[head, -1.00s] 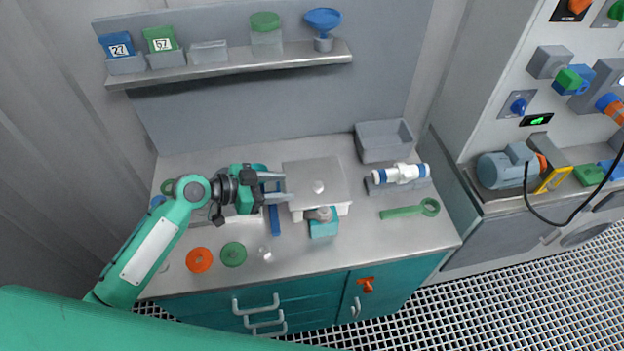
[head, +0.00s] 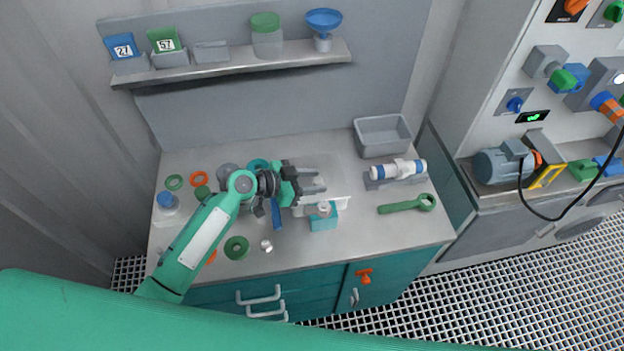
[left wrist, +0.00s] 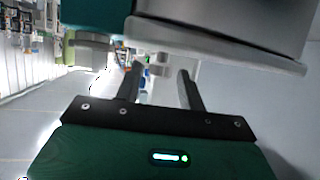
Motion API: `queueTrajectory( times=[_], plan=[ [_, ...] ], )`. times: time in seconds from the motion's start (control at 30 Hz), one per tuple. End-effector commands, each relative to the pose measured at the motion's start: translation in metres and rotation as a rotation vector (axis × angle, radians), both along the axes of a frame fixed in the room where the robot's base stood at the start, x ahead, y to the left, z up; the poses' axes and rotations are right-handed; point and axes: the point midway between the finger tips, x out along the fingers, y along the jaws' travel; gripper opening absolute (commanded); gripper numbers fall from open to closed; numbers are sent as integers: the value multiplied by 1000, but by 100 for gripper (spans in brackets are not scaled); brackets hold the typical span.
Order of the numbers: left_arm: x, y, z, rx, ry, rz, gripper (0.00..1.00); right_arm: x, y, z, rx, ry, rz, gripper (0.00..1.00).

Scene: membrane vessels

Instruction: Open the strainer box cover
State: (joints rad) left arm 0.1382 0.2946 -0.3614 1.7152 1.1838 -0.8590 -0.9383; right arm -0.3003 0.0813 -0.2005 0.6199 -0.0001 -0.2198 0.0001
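The strainer box (head: 340,205) stands mid-bench, its pale rim showing in front of my gripper. Its grey cover (head: 338,172) is partly hidden behind the gripper in the head view, and its knob is hidden. I cannot tell whether the cover is seated or lifted. My left gripper (head: 322,186) reaches in from the left over the box, fingers pointing right. In the left wrist view its fingers (left wrist: 160,82) stand apart with nothing clearly held between them. A large grey edge (left wrist: 225,45) hangs close above them there. My right gripper is not in view.
A teal block (head: 324,221) stands at the box's front. A grey bin (head: 383,135), a white-blue filter (head: 398,171) and a green wrench (head: 408,204) are to the right. Green ring (head: 237,248) and small parts lie front left. A shelf (head: 230,66) runs behind.

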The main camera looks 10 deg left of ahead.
Motion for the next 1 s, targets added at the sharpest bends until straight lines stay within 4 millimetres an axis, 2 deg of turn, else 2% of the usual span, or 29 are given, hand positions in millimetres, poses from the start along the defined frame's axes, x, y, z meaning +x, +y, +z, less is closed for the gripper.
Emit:
queueTrajectory(
  times=[0.03, 0.17, 0.2, 0.57, 1.0],
  plan=[
    [0, 0, 0, 0, 0, 0, 29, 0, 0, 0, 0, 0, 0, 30],
    [0, 0, 0, 0, 0, 0, 4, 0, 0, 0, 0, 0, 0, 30],
    [0, 0, 0, 0, 0, 0, 0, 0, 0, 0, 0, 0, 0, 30],
    [2, 1, 6, -11, 38, 0, 0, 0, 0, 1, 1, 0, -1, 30],
    [23, 8, 38, -102, 317, 0, 0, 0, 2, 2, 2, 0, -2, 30]
  ],
)
